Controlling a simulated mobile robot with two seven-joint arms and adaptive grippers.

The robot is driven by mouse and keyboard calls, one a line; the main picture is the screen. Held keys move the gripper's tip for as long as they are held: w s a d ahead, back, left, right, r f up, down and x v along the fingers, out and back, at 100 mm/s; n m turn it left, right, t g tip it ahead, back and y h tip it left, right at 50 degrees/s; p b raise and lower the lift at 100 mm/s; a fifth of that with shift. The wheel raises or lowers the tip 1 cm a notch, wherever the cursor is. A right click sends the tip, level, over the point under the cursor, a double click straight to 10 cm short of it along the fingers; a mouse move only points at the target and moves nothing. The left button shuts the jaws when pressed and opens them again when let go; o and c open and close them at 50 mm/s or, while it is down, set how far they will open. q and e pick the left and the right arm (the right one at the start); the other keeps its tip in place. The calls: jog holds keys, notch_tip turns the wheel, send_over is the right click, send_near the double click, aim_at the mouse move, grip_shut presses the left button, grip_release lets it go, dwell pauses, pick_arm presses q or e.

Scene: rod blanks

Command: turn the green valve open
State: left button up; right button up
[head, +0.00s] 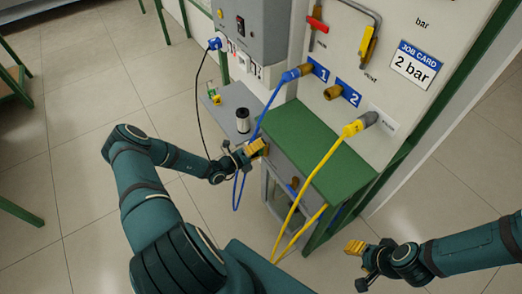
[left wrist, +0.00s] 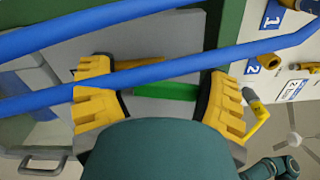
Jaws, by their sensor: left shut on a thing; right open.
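My left gripper (head: 258,148) is at the left edge of the green-topped bench, beside the blue hose. In the left wrist view its yellow fingers (left wrist: 160,95) stand apart with a green bar (left wrist: 166,91) between them, apparently the green valve's handle. The fingers appear shut on its two ends. The valve body is hidden, and the head view does not show the handle clearly. The blue hose (left wrist: 180,70) crosses in front of the fingers in the left wrist view. My right gripper (head: 362,248) is open and empty above the floor at lower right.
The blue hose (head: 267,112) and yellow hose (head: 316,175) hang from the panel (head: 400,110) past the green bench top (head: 340,175). A red lever (head: 318,25) and a yellow lever (head: 369,45) are higher up. A white-and-black cylinder (head: 242,118) stands on the grey shelf (head: 228,98).

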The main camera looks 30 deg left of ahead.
pick_arm(q)
jog(key=shift+w+a+f+n+b, duration=0.1)
jog(key=shift+a+n+b, duration=0.1)
jog(key=shift+n, duration=0.55)
jog(key=shift+w+a+n+b, duration=0.1)
jog(key=shift+a+n, duration=0.05)
jog(key=shift+n, duration=0.6)
jog(key=o, duration=1)
jog(key=shift+s, duration=0.15)
jog(key=v, duration=1.1)
jog(key=shift+s+a, duration=0.2)
jog(key=shift+s, duration=0.15)
